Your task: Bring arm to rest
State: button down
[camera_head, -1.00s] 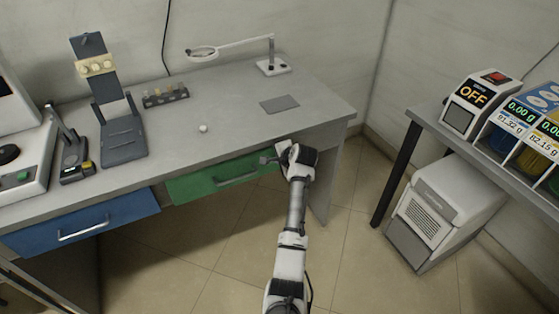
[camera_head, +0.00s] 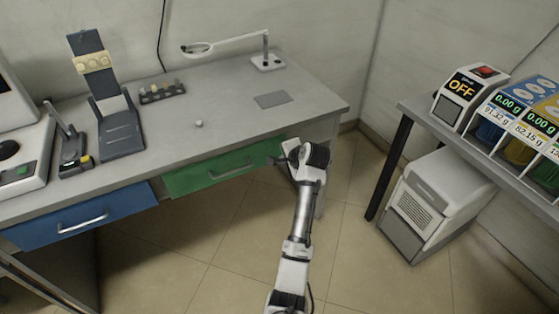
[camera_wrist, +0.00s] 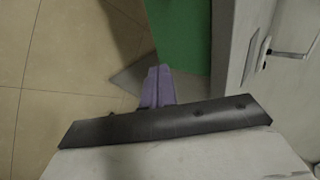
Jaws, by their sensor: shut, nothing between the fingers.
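My arm reaches forward over the floor from the bottom of the head view. My gripper (camera_head: 279,160) is at its far end, in front of the green drawer (camera_head: 225,170) near its right end. In the wrist view, the fingers of my gripper (camera_wrist: 158,72) are together, with nothing between them. The green drawer front (camera_wrist: 180,35) shows beyond them at the top. In the head view, I cannot tell whether the gripper touches the drawer.
The desk (camera_head: 230,115) holds a magnifier lamp (camera_head: 265,60), a small rack (camera_head: 162,92) and a small white ball (camera_head: 199,123). A blue drawer (camera_head: 85,217) is at left. A side table (camera_head: 425,118) and a white machine (camera_head: 430,205) stand right. Open floor (camera_head: 350,260) lies between.

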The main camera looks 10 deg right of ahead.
jog(key=shift+v, duration=1.65)
